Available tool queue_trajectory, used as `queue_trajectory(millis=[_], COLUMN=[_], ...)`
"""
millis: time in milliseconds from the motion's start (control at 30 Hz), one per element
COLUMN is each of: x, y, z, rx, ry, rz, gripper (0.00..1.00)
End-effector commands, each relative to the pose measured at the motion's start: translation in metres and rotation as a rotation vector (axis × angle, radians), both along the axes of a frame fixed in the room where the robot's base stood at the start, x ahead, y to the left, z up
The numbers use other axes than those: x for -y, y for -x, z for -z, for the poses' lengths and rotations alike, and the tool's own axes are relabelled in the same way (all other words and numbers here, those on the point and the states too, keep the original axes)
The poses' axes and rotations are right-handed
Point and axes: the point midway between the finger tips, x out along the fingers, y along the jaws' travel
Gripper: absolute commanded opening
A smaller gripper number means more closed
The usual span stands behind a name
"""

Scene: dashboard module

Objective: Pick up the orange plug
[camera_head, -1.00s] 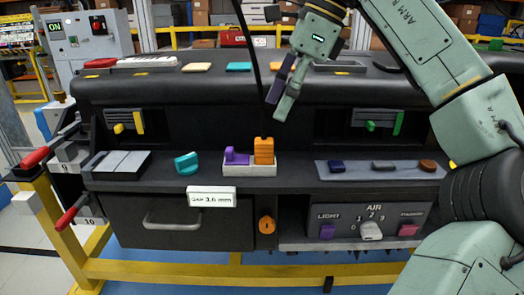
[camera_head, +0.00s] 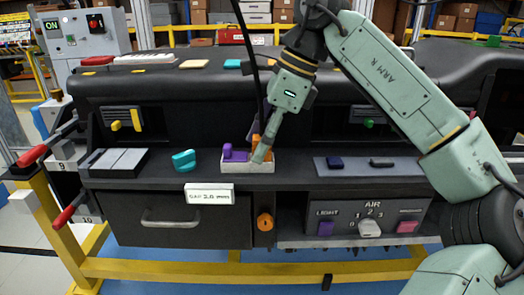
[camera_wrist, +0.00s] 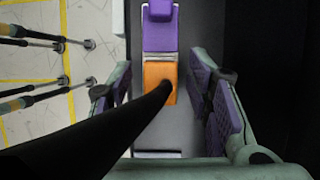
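The orange plug (camera_head: 255,141) stands in a small white tray (camera_head: 236,168) on the dashboard ledge, beside a purple plug (camera_head: 234,153). In the head view my gripper (camera_head: 262,155) is lowered at the tray and partly hides the orange plug. In the wrist view the orange plug (camera_wrist: 158,82) lies between my two purple-padded fingers, with a visible gap on each side. My gripper (camera_wrist: 162,97) is open there and holds nothing. A black cable (camera_wrist: 110,125) runs to the orange plug and crosses the wrist view. The purple plug (camera_wrist: 160,28) is just beyond it.
A teal knob (camera_head: 184,160) sits left of the tray. A dark panel (camera_head: 375,167) with a navy piece (camera_head: 335,162) lies to the right. The cable (camera_head: 247,50) hangs from above.

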Motion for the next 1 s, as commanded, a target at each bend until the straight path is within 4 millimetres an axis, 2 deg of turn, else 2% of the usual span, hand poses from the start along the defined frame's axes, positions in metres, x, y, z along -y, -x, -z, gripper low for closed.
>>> queue_trajectory(millis=[67,667,1000], x=[-0.0001,-0.0001,-0.0002], y=[0.0,0.0,0.0001], z=[-0.0001,-0.0003,-0.0004], rx=[0.0,0.0,0.0], ry=[0.0,0.0,0.0], rz=[0.0,0.0,0.0], gripper=[0.4,0.0,0.0])
